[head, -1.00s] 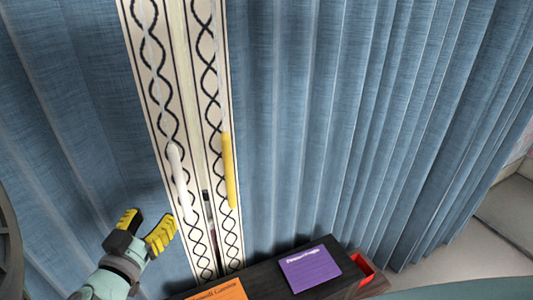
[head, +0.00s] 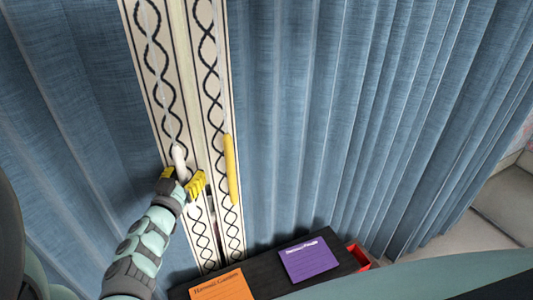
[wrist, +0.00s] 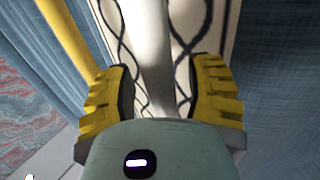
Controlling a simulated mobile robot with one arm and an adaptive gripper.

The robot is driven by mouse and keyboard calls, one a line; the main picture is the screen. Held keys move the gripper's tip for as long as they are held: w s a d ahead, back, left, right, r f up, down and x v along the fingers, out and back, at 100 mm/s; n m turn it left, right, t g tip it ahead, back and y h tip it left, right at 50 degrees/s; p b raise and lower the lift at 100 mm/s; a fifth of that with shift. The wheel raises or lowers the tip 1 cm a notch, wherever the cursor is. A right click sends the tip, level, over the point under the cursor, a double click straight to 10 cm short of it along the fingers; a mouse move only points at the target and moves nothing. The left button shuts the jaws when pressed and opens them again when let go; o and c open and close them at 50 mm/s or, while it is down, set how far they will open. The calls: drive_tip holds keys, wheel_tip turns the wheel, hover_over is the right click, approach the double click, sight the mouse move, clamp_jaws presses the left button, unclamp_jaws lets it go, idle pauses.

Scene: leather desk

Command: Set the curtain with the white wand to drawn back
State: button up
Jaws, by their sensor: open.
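The white wand (head: 179,156) hangs in front of the patterned edge band of the left blue curtain (head: 100,130). My gripper (head: 182,180) is at the wand's lower part, with its yellow fingers open. In the wrist view the white wand (wrist: 151,45) runs down between the two spread fingers (wrist: 160,95), with gaps on both sides. The wand's lower end is hidden by my gripper. The left curtain's edge band stands close beside that of the right curtain (head: 310,120), with a narrow gap near the bottom.
A yellow wand (head: 231,168) hangs just right of the white one, and it also shows in the wrist view (wrist: 68,40). Below are a dark surface (head: 262,268), an orange book (head: 222,286), a purple book (head: 308,259) and a red box (head: 359,256).

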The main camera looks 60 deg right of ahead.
drive_tip(key=shift+w+d, duration=0.25)
drive_tip(key=shift+d, duration=0.2)
drive_tip(key=shift+o, duration=0.2)
clamp_jaws()
idle(0.4)
